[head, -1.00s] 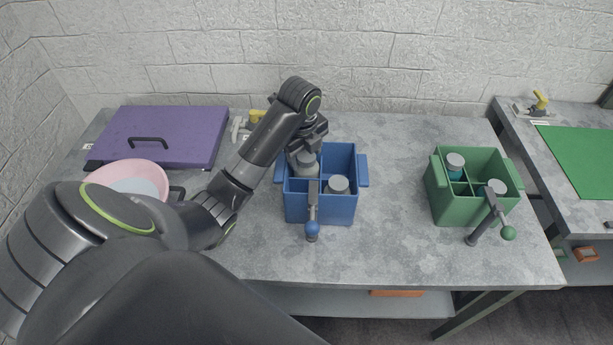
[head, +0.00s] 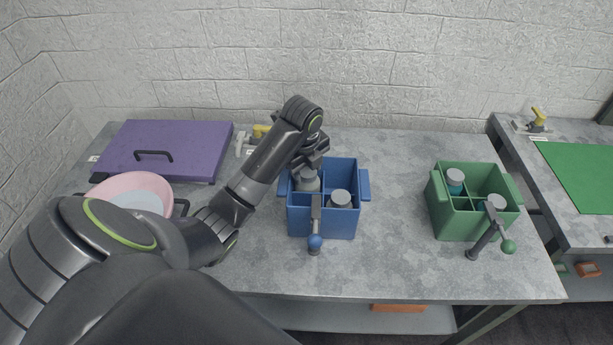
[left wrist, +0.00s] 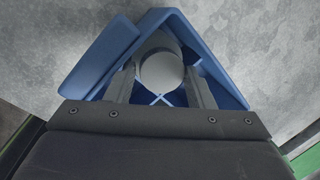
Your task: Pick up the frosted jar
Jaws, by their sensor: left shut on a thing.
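A pale grey-white jar with a grey lid (head: 308,183), which looks like the frosted jar, stands in the left part of the blue divided crate (head: 323,226). My left gripper (head: 309,168) reaches down over it from above and is shut on it. In the left wrist view the round grey lid (left wrist: 162,70) sits between the two fingers, one along each side. The jar is inside the crate; its lower part is hidden by the crate walls. My right gripper is not in view.
Another grey-lidded jar (head: 340,198) stands in the crate's right part. A lever with a blue knob (head: 315,242) is at the crate's front. A green crate (head: 459,222) with teal jars stands right, a pink bowl (head: 118,186) and purple lidded box (head: 185,140) left. Table between crates is clear.

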